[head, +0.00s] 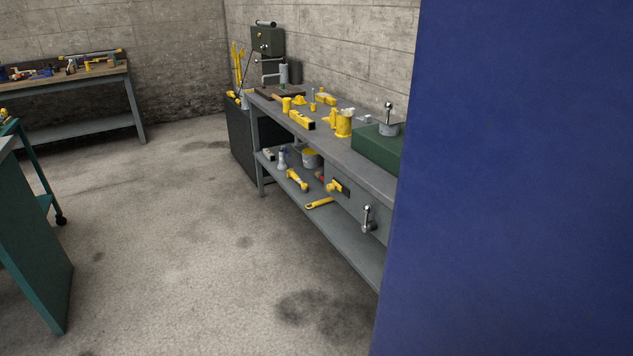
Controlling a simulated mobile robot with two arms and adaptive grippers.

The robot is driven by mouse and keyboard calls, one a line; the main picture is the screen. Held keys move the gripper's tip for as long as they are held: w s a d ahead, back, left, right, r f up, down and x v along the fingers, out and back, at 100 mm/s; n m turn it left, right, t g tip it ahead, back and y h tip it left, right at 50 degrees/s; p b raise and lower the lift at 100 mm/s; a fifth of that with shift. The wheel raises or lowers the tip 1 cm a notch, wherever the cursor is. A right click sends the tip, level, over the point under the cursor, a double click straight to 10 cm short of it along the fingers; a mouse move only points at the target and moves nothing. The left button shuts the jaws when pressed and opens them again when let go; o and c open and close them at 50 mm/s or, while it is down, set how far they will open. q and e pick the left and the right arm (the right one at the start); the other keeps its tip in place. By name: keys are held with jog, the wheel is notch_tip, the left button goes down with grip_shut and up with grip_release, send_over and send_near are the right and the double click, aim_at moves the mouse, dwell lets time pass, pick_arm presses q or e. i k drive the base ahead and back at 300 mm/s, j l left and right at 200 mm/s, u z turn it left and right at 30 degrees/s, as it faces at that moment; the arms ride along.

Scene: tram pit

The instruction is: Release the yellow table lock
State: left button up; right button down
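I cannot pick out a yellow table lock for sure. A grey workbench (372,173) along the back wall carries several yellow items. On its top are a yellow block-like tool (302,120) and a yellow cylinder (344,124). A yellow piece (336,186) sits against a dark plate at the bench's drawer front, and I cannot tell whether it is a lock. Neither of my grippers is in view.
A large blue surface (515,180) fills the right side, close by, and hides the bench's near end. A green cart (35,235) stands at the left edge. Another workbench (80,128) stands at the back left. The concrete floor (190,240) between is clear.

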aim_at(330, 187)
jog(key=i+j, duration=0.3)
jog(key=i+j+z, duration=0.1)
jog(key=i+j, duration=0.55)
jog(key=j, duration=0.2)
jog(key=i+j+z, duration=0.1)
jog(key=i+j, duration=0.5)
jog(key=j, duration=0.25)
jog(key=i+j, duration=0.3)
jog(key=i+j+z, duration=0.1)
jog(key=i+j, duration=0.2)
jog(key=j, duration=0.25)
jog(key=i+j, duration=0.3)
jog(key=j, duration=0.15)
jog(key=l+z, duration=0.05)
